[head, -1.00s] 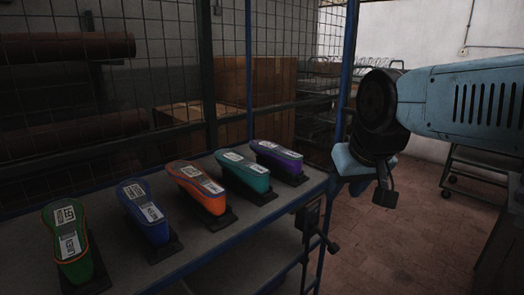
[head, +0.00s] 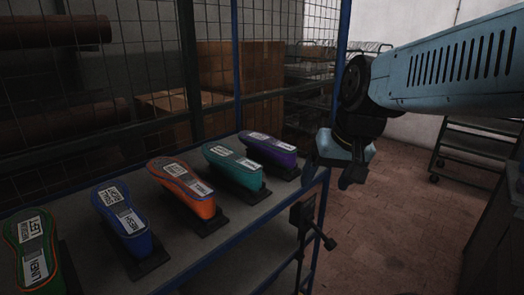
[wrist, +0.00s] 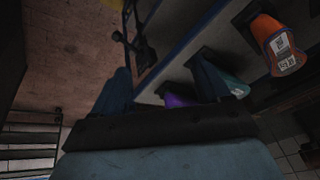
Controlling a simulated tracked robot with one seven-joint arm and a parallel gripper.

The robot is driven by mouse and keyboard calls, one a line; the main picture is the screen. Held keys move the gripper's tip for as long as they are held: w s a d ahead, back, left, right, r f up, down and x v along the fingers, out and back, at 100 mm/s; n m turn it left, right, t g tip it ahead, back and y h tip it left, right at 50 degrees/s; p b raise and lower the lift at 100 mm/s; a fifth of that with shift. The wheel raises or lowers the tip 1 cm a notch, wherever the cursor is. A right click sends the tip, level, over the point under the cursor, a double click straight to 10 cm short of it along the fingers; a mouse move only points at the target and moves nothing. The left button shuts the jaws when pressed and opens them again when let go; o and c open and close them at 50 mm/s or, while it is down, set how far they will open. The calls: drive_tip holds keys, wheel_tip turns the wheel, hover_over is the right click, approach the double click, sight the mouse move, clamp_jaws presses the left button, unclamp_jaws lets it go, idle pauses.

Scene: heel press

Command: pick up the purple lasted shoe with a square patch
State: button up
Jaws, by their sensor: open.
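The purple lasted shoe (head: 270,143) sits at the far right end of a row of shoes on the shelf top, sole up on a dark stand. It has pale labels on its sole; their patch shape is too small to tell. My gripper (head: 332,172) is open and empty, just right of the purple shoe and past the shelf's end, apart from it. In the wrist view the purple shoe (wrist: 180,100) is partly hidden by my gripper, with the teal shoe (wrist: 233,84) beside it.
Left of it stand a teal shoe (head: 233,165), an orange shoe (head: 182,183), a blue shoe (head: 124,220) and a green shoe (head: 38,255). A blue post (head: 340,60) and mesh rise behind. A clamp handle (head: 322,233) juts from the shelf end.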

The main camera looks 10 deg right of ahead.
drive_tip(key=o, duration=0.3)
drive_tip(key=w+a+f+m+g+y, duration=0.2)
drive_tip(key=w+a+f+m+y, duration=0.2)
drive_tip(key=w+f+m+y, duration=0.1)
drive_tip(key=shift+w+a+f+m+g, duration=0.3)
drive_tip(key=shift+a+f+m, duration=0.1)
drive_tip(key=shift+m, duration=0.1)
drive_tip(key=m+t+y, duration=0.4)
drive_tip(key=m+t, duration=0.9)
drive_tip(key=m, duration=0.8)
approach(295, 155)
drive_tip(key=w, duration=0.1)
drive_tip(key=x, duration=0.9)
drive_tip(key=shift+s+a, duration=0.1)
drive_tip(key=shift+a, duration=0.15)
drive_tip(key=shift+f+x, duration=0.15)
drive_tip(key=shift+x, duration=1.15)
drive_tip(key=shift+f+x, duration=0.1)
drive_tip(key=shift+x, duration=1.25)
